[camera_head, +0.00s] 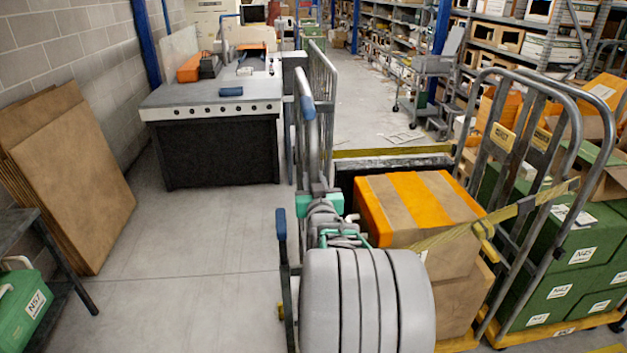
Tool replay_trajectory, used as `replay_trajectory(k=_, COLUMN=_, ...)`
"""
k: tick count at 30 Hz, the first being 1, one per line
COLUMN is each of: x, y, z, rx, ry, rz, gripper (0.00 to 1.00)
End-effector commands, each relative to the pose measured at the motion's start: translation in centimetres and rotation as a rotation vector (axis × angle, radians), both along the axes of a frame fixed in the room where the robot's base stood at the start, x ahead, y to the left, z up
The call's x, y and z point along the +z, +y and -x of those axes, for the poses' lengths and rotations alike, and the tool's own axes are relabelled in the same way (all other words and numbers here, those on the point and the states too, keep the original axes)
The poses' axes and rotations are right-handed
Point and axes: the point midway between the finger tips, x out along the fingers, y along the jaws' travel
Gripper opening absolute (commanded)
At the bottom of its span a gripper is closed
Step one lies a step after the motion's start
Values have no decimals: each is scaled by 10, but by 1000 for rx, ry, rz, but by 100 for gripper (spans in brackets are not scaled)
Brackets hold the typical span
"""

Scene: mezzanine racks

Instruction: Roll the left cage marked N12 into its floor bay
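The left roll cage has a tall grey tube side frame (322,75) with a blue grip sleeve near its top. Inside it stand stacked brown cartons (420,205), the upper one with orange bands. A yellow strap (462,232) runs across the cage's open side. A yellow plate (503,137) hangs on the right-hand frame; I cannot read N12 on it. My gripper (319,200), with teal parts, is at the left frame, close around or against an upright. My own grey arm links hide its fingertips and the cage's lower left. The floor bay is not clearly identifiable.
A second cage with green crates (575,260), one labelled N45, stands close on the right. A workbench (215,105) stands behind left, with brown boards (75,180) against the wall. A green case (22,305) is at lower left. Floor (190,270) on the left is clear.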

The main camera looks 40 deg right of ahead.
Motion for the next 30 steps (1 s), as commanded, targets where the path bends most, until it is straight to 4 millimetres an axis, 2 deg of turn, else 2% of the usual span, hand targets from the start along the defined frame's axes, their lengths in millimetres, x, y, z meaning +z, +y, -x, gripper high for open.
replay_trajectory(k=1, x=0, y=0, z=0, rx=0, ry=0, rz=0, gripper=18)
replay_trajectory(k=8, x=0, y=0, z=0, rx=0, ry=0, rz=0, gripper=0)
replay_trajectory(k=30, x=0, y=0, z=0, rx=0, ry=0, rz=0, gripper=0)
